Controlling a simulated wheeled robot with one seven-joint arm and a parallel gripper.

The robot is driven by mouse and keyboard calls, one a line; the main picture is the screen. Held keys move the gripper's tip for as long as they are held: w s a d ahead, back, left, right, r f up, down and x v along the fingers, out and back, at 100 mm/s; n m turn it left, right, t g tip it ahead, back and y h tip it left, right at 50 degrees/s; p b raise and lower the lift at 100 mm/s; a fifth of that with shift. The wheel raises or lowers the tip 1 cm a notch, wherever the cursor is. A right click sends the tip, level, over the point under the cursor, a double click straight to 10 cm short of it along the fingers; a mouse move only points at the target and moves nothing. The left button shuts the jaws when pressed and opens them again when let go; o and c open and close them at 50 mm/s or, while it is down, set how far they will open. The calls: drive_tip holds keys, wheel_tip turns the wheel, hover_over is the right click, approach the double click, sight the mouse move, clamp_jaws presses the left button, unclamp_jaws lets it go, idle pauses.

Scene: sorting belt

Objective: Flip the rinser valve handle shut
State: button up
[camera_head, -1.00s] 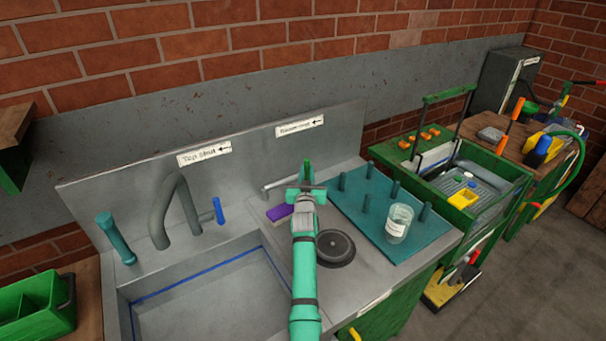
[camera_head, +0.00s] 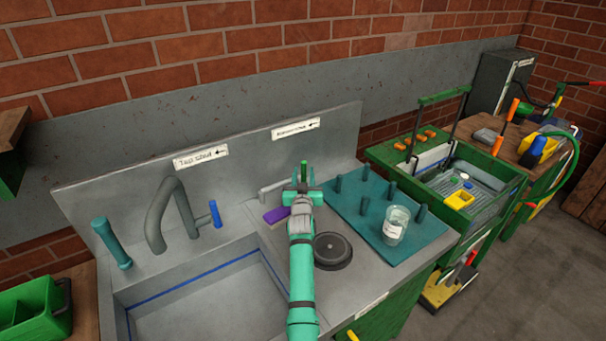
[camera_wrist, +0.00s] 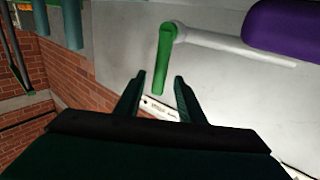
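The rinser valve handle is a short green lever (camera_wrist: 165,62) on the end of a pale pipe (camera_wrist: 225,43) in the wrist view. In the head view its green tip (camera_head: 304,166) shows just beyond my gripper (camera_head: 304,180), below the rinser label (camera_head: 296,129), whose arrow points left. In the wrist view my gripper (camera_wrist: 160,78) is open, with one dark finger on each side of the lever's free end. I see gaps on both sides, and cannot tell how deep the lever sits between the fingers. My gripper partly hides the valve in the head view.
A purple sponge-like block (camera_head: 277,215) lies left of my gripper. A teal peg board (camera_head: 365,240) with a glass jar (camera_head: 395,226) is on the right. The sink (camera_head: 205,300) and a grey tap (camera_head: 160,215) with a blue handle (camera_head: 215,213) are on the left.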

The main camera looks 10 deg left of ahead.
wheel_tip(320, 180, up, 3)
drive_tip(key=shift+f, duration=0.1)
drive_tip(key=s+d+r, duration=0.1)
drive_tip(key=s+r, duration=0.8)
drive_tip(key=s, duration=0.5)
drive_tip(key=shift+d+r, duration=0.3)
